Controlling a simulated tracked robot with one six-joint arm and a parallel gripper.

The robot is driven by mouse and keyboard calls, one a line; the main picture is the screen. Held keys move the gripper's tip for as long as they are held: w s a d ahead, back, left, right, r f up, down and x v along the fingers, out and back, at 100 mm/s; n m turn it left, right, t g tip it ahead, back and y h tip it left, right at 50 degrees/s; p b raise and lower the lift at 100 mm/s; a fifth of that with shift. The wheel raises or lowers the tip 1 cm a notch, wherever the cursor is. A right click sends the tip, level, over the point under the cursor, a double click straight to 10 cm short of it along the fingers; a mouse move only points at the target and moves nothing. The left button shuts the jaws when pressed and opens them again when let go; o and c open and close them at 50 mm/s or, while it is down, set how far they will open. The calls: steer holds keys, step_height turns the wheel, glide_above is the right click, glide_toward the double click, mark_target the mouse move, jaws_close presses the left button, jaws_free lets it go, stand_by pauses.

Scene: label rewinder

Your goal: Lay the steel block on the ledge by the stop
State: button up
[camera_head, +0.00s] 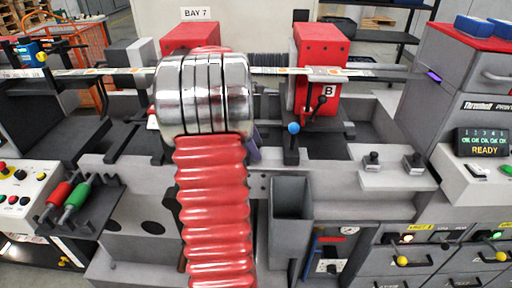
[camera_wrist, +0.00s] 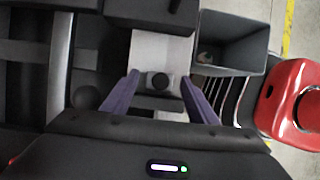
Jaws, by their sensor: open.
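My gripper (camera_wrist: 160,76) is open, its two purple fingers pointing at a pale plate (camera_wrist: 145,50) in the wrist view. I cannot tell for sure which thing is the steel block. My arm hides most of the gripper there; the stop is not clearly recognisable.
An open grey bin (camera_head: 291,208) stands just right of my arm and also shows in the wrist view (camera_wrist: 232,42). A red housing marked B (camera_head: 321,60) with a blue-knobbed lever (camera_head: 293,129) stands behind. Red and green handles (camera_head: 68,200) sit at left.

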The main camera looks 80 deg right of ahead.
steer(key=v, duration=1.1)
steer(key=shift+w+r, duration=0.1)
stand_by(0.5)
steer(key=w+a+r+t+h, duration=0.1)
steer(key=w+a+t, duration=0.1)
steer(key=w+a, duration=0.55)
steer(key=w+a+r+t, duration=0.1)
steer(key=w+a, duration=0.3)
steer(key=a, duration=0.7)
steer(key=w+a+r+t+h, duration=0.1)
steer(key=w+a+t, duration=0.1)
steer(key=w+a, duration=0.55)
steer(key=s+a+f+t+y, duration=0.1)
steer(key=s+a+f, duration=0.1)
steer(key=a, duration=0.7)
steer(key=s+a+f+m+t+y, duration=0.1)
steer(key=s+a+f+t, duration=0.1)
steer(key=a, duration=0.7)
steer(key=s+a+f+m+t+y, duration=0.1)
steer(key=s+a+f+t, duration=0.1)
steer(key=a, duration=0.8)
steer(key=shift+f, duration=0.3)
